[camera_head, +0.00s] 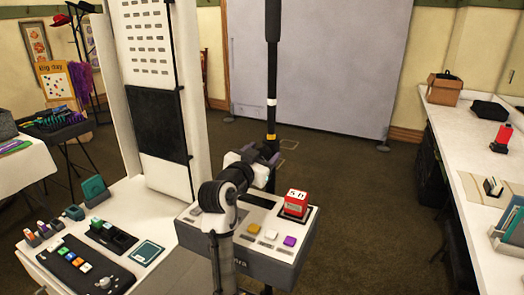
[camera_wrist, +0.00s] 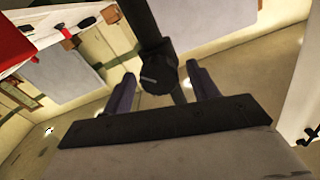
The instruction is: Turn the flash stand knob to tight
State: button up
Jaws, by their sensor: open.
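The flash stand (camera_head: 272,60) is a tall dark pole with white and yellow bands, upright behind the white console; its shaft (camera_wrist: 139,16) crosses the top of the wrist view. The flash stand knob (camera_wrist: 158,72) is a dark round knob with a pale pointer line on its face. My gripper (camera_wrist: 162,75) is open, its two dark fingers on either side of the knob, with gaps visible. In the head view my gripper (camera_head: 265,153) is at the pole, and my arm hides the knob there. I cannot read any tight mark.
A console (camera_head: 252,262) with coloured buttons and a red block (camera_head: 296,203) stands below my gripper. A white table (camera_head: 128,192) with a keypad (camera_head: 84,264) is at left. A white counter (camera_head: 490,262) runs along the right. The carpet between is clear.

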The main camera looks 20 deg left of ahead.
jog(key=shift+w, duration=0.1)
jog(key=c, duration=1)
jog(key=shift+f, duration=0.1)
jog(key=shift+f+b, duration=0.1)
jog(key=shift+b, duration=0.4)
jog(key=m+b, duration=0.3)
jog(key=b, duration=0.1)
jog(key=shift+f, duration=0.2)
jog(key=m+b, duration=0.5)
jog(key=b, duration=0.1)
jog(key=shift+d+m, duration=0.1)
jog(key=shift+m, duration=0.2)
jog(key=m+b, duration=0.4)
jog(key=shift+r+m+b, duration=0.1)
jog(key=shift+m+b, duration=1.4)
jog(key=shift+m, duration=1.2)
